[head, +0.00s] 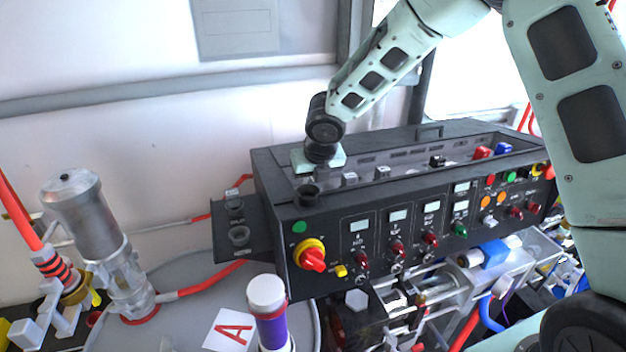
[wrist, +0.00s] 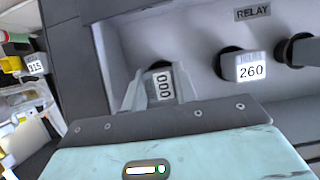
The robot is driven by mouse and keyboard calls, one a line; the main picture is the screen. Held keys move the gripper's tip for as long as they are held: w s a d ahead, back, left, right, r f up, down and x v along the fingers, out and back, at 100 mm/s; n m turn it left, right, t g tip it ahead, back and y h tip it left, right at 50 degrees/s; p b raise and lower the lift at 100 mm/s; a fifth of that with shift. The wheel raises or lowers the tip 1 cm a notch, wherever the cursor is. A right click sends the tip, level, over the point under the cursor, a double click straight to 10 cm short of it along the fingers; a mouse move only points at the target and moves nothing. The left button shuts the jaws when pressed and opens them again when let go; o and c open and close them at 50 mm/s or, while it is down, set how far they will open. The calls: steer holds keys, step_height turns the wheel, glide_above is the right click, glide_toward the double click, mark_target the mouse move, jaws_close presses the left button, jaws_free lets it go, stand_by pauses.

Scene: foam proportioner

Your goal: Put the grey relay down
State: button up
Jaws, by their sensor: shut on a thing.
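My gripper (wrist: 157,95) is shut on a grey relay (wrist: 160,84) with a "000" label, seen between the fingers in the wrist view. A dark round shape shows just behind this relay; I cannot tell whether the relay is seated in a socket or held above it. In the head view my gripper (head: 318,160) is over the left end of the black console's open top bay, and its fingers and the held relay are hidden. Another grey relay (wrist: 250,68), marked "260", stands to the right under a "RELAY" plate (wrist: 253,13).
The black console (head: 400,225) has knobs and lamps on its front. Light blocks (head: 382,172), a black one (head: 438,160), a red one (head: 482,152) and a blue one (head: 503,148) stand in its bay.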

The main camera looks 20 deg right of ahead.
steer(key=shift+f, duration=0.2)
steer(key=o, duration=1.1)
steer(key=shift+c, duration=0.2)
steer(key=b+v, duration=0.1)
steer(key=v, duration=1.1)
steer(key=shift+s, duration=0.15)
